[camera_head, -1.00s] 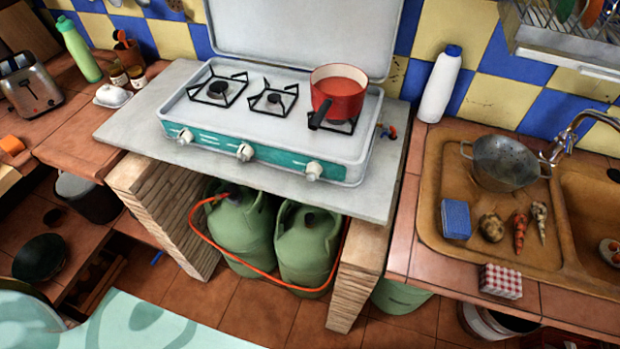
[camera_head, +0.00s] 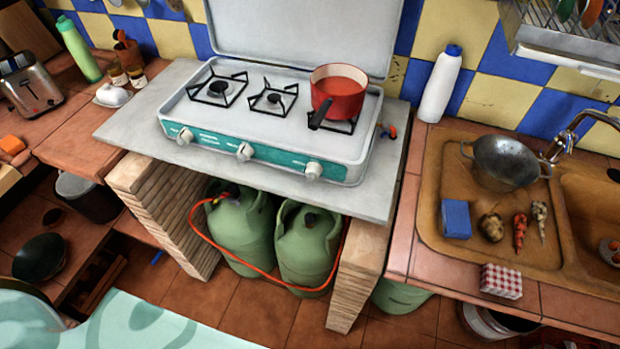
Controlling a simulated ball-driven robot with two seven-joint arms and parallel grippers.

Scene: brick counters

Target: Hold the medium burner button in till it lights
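A white camping stove (camera_head: 262,130) with a teal front panel and raised lid stands on a grey slab. It has three burners. The left burner (camera_head: 219,88), the middle burner (camera_head: 273,98) and the right one, under a red pot (camera_head: 338,92), show no visible flame. Three white knobs are on the front: left knob (camera_head: 185,136), middle knob (camera_head: 245,151) and right knob (camera_head: 313,170). I cannot tell which is the medium burner's button. Neither of my grippers is in view.
Two green gas bottles (camera_head: 306,245) with an orange hose (camera_head: 240,262) stand under the slab between brick supports. A white bottle (camera_head: 440,84) stands right of the stove. A toaster (camera_head: 31,86) is at left.

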